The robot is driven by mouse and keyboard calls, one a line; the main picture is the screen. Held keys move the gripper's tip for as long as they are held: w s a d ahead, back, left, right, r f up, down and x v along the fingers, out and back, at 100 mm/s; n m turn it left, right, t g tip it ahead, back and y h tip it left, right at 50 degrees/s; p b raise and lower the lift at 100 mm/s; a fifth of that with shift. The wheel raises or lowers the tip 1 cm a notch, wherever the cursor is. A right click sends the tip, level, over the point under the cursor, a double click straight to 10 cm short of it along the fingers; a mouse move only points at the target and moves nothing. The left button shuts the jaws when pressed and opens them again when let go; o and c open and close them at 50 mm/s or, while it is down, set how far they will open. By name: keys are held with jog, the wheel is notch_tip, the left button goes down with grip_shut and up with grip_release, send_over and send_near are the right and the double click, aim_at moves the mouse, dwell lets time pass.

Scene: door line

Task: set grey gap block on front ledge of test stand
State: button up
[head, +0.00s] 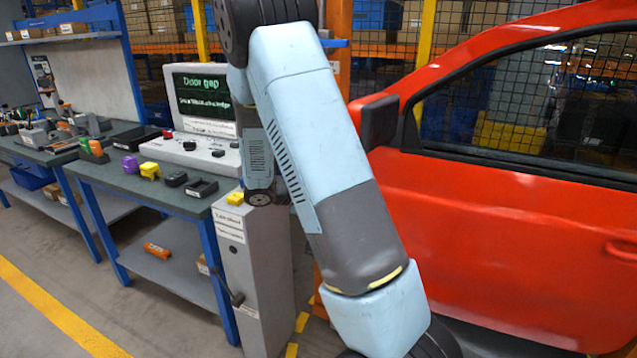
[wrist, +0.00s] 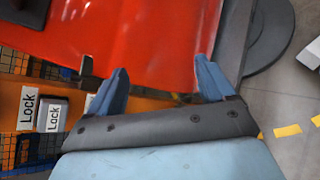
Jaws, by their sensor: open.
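My gripper (wrist: 161,76) is open in the wrist view, with two blue fingers spread and nothing between them. It faces the lower part of the red door. In the head view my arm reaches down to the bottom edge and the gripper is out of sight. The test stand (head: 190,154) is a pale console with a "Door gap" screen, standing on the green bench. A small dark grey block (head: 176,179) lies on the bench in front of it; I cannot tell whether it is the grey gap block. The gripper is well away from these.
The red car door (head: 480,215) fills the right side.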

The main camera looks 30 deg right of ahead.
jog(key=s+a+r+m+t+y, duration=0.3)
jog(key=s+a+r+y, duration=0.3)
jog(key=s+r, duration=0.5)
jog(key=s+a+r+m+t+y, duration=0.3)
jog(key=s+a+r+m+y, duration=0.3)
jog(key=s, duration=0.9)
jog(key=a+r, duration=0.3)
jog(key=r, duration=0.2)
jog(key=shift+a+r+y, duration=0.2)
jog(key=shift+a+y, duration=0.15)
jog(key=shift+y, duration=0.05)
jog(key=shift+c, duration=0.3)
